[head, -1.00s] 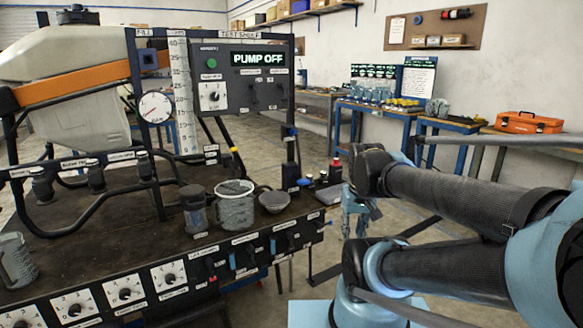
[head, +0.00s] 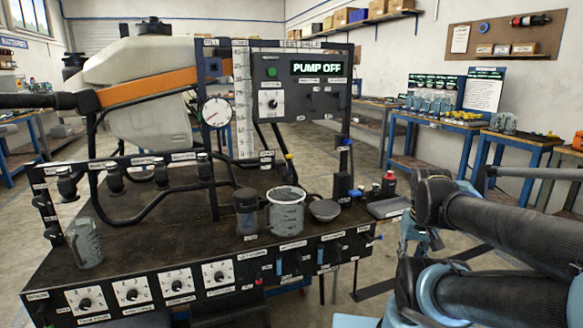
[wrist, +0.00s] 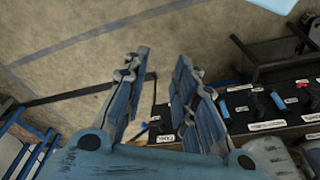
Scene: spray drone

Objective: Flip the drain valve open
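My gripper (head: 418,236) hangs in the air just right of the bench's right end in the head view. In the wrist view my gripper (wrist: 162,64) is open, its two blue fingers apart with nothing between them. The labels are too small to read surely, so I cannot confirm which lever is the drain valve.
The front panel (head: 225,291) carries dials and several levers. The display (head: 316,68) reads PUMP OFF.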

